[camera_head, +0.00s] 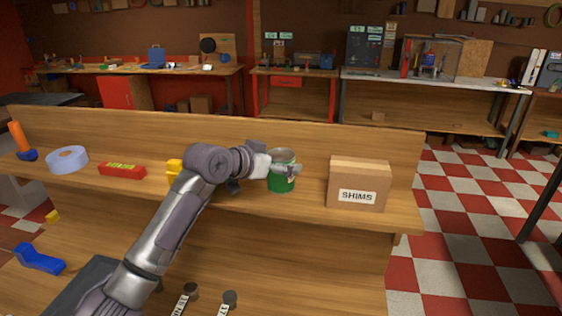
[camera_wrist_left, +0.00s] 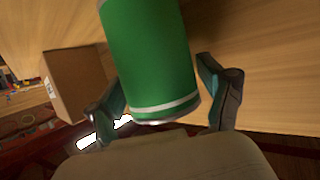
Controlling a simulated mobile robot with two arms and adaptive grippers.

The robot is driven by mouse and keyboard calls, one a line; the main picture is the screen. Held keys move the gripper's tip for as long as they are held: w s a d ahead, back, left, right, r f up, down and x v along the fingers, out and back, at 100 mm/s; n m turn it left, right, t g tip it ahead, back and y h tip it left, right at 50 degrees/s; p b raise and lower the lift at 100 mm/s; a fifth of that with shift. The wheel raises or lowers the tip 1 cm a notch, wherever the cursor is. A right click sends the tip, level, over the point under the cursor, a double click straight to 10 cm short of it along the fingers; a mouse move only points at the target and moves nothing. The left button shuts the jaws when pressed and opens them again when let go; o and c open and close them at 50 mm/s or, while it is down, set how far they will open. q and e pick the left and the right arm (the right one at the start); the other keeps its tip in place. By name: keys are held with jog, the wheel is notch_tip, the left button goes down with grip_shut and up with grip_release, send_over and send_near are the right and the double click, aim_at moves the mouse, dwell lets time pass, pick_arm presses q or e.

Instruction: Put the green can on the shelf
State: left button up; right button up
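The green can (camera_head: 282,182) stands upright on the raised wooden shelf (camera_head: 310,142), left of the cardboard box. My left gripper (camera_head: 286,170) is at the can, in front of its upper part in the head view. In the left wrist view the green can (camera_wrist_left: 153,55) lies between the two fingers of my left gripper (camera_wrist_left: 165,95). A narrow gap shows between the can and the right-hand finger, so the gripper looks open around the can. Contact at the other finger is unclear. My right gripper is not in view.
A cardboard box marked SHIMS (camera_head: 358,185) stands close on the can's right. A yellow object (camera_head: 174,172), a red box (camera_head: 122,170), a pale blue tape roll (camera_head: 67,159) and an orange-handled tool (camera_head: 20,140) are on the shelf to the left. A blue object (camera_head: 39,258) lies below.

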pick_arm(q)
jog(key=shift+o, duration=0.4)
jog(key=shift+r, duration=0.1)
jog(key=shift+a+r, duration=0.1)
jog(key=b+v, duration=0.3)
jog(key=v, duration=0.9)
jog(key=shift+b, duration=0.4)
